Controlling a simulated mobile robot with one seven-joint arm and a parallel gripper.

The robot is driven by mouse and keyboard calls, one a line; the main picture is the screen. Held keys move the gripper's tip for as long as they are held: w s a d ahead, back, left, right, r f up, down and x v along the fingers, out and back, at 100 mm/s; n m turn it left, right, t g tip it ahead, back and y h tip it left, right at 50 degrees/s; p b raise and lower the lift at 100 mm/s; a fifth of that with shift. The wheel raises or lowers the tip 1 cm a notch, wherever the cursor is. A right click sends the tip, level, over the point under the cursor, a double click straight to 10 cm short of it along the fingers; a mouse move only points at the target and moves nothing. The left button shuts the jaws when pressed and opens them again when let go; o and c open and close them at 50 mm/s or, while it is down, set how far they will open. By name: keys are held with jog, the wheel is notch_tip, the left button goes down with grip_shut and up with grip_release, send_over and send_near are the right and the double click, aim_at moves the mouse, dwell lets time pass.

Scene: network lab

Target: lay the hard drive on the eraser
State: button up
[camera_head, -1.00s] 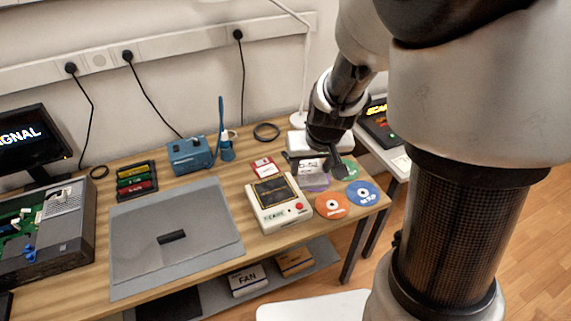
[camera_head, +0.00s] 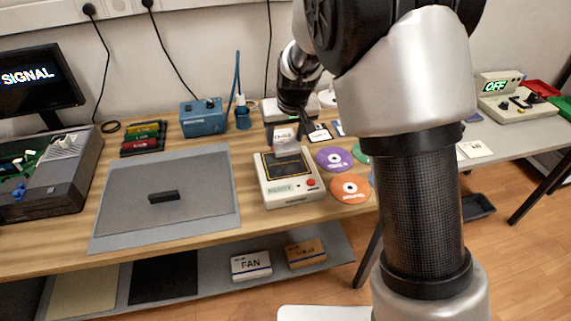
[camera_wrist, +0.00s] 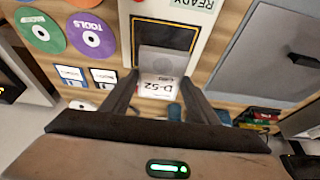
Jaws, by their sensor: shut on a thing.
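The hard drive (camera_wrist: 162,62), a silver block with a white "D-52" label, is between the fingers of my gripper (camera_wrist: 159,88), which is shut on it. In the head view the drive (camera_head: 288,145) hangs below my gripper (camera_head: 303,125), over the back part of the eraser. The eraser (camera_head: 277,198) is a cream box with a dark, yellow-edged pad, a red button and a green label. In the wrist view the eraser (camera_wrist: 205,42) reads "READY", and the drive covers part of its pad. The drive appears held above the pad; the exact gap is unclear.
Discs, one purple (camera_head: 334,158) and one orange (camera_head: 350,188), lie right of the eraser. A grey mat (camera_head: 120,215) with a black bar (camera_head: 164,197) lies left. A blue box (camera_head: 203,118) and blue cup (camera_head: 243,118) stand behind. The pad's front is clear.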

aim_at(284, 162)
jog(key=shift+f+b, duration=0.6)
jog(key=shift+f, duration=2.9)
jog(key=shift+f, duration=0.25)
jog(key=o, duration=1.2)
jog(key=shift+r, duration=0.1)
